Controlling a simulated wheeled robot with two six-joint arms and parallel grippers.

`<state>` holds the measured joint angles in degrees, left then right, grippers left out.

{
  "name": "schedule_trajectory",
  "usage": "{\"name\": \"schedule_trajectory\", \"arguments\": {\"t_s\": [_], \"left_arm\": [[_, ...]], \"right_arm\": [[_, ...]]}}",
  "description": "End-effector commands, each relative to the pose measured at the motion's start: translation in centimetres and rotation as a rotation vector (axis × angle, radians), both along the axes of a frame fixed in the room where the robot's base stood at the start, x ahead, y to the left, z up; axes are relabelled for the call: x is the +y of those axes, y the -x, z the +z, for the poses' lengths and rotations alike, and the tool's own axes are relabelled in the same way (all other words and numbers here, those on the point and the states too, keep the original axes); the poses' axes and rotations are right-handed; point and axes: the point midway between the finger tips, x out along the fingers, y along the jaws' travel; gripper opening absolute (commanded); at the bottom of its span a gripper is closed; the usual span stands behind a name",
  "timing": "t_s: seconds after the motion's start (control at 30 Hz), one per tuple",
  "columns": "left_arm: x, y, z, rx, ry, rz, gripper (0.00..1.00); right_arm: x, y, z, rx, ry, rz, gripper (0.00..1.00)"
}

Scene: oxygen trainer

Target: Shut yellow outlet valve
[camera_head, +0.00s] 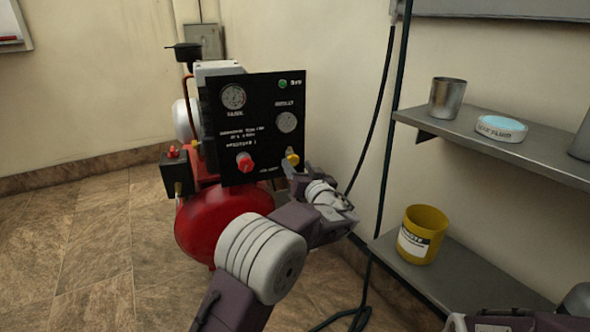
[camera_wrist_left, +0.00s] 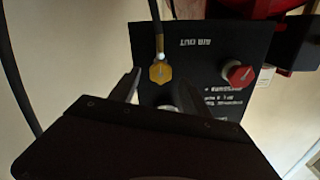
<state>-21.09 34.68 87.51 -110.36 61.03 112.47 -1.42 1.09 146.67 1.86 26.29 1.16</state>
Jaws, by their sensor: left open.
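The yellow outlet valve (camera_head: 292,157) is a small knob at the lower right of the black panel (camera_head: 262,110). In the left wrist view the yellow valve (camera_wrist_left: 160,73) hangs just beyond my fingers, with a dark hose or rod running up from it. My left gripper (camera_head: 296,171) is open and empty, right in front of the panel beside the valve. I cannot tell whether a finger touches the valve.
A red knob (camera_head: 244,162) sits left of the yellow valve, with two gauges above. The red tank (camera_head: 215,222) stands below. Wall shelves on the right hold a metal cup (camera_head: 447,98), a round tin (camera_head: 501,128) and a yellow tub (camera_head: 422,234). A black cable hangs between panel and shelves.

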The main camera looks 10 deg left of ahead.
Motion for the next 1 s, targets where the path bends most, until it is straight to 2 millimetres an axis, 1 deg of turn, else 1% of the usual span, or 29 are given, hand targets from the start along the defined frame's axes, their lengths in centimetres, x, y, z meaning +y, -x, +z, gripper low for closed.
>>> {"name": "schedule_trajectory", "arguments": {"t_s": [0.03, 0.1, 0.2, 0.47, 0.5, 0.57, 0.6, 0.67, 0.7, 1.0], "left_arm": [[0.6, -0.7, -0.3, -0.003, 0.002, 0.003, 0.55], [1.2, -1.6, -0.2, -0.002, 0.001, 0.003, 0.55], [1.6, -2.3, -0.1, -0.001, 0.000, 0.000, 0.55], [1.7, -2.5, 0.1, -0.001, -0.001, 0.000, 0.55], [1.7, -2.5, 0.1, -0.001, -0.001, 0.000, 0.50], [1.7, -2.5, 0.1, -0.001, -0.001, 0.000, 0.33], [1.7, -2.5, 0.1, -0.001, -0.001, 0.000, 0.22], [1.7, -2.5, 0.1, -0.001, -0.001, 0.000, 0.05], [1.7, -2.5, 0.1, -0.001, -0.001, 0.000, 0.00], [1.7, -2.5, 0.0, 0.021, -0.031, 0.000, 0.00]], "right_arm": [[0.0, 0.0, -0.7, 0.000, 0.000, 0.000, 0.32], [0.0, 0.0, -0.9, 0.000, 0.000, 0.000, 0.32], [0.0, 0.0, -1.0, 0.000, 0.000, 0.000, 0.32], [0.0, 0.0, -1.0, 0.000, 0.000, 0.000, 0.32], [0.0, 0.0, -1.0, 0.000, 0.000, 0.000, 0.32], [0.0, 0.0, -1.0, 0.000, 0.000, 0.000, 0.32], [0.0, 0.0, -1.0, 0.000, 0.000, 0.000, 0.32], [0.0, 0.0, -1.0, 0.000, 0.000, 0.000, 0.32], [0.0, 0.0, -1.0, 0.000, 0.000, 0.000, 0.32], [0.0, 0.0, -1.0, 0.000, 0.000, 0.000, 0.32]]}}
